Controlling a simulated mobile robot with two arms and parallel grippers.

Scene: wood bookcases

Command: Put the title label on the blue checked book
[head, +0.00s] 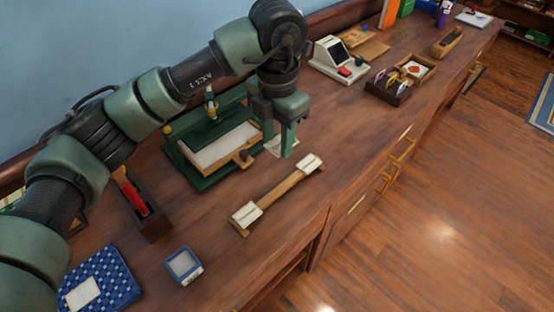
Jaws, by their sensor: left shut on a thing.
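The blue checked book (118,273) lies flat on the counter at the lower left, with a plain white patch (82,293) on its cover. The near edge of the book is partly hidden by my left arm and the frame's edge. My left gripper (281,146) points down over the counter, beside the green press and far from the book. It is shut on a small pale card (275,149), seen between and beside its fingers. Any writing on the card is too small to read. My right gripper is not in view.
A green press (200,179) stands left of the gripper. A wooden rail (278,192) with white pieces at both ends lies in front. A small blue box (183,266) and dark tool holder (148,222) stand nearer the book. A white device (333,58) and trays (389,90) stand farther right.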

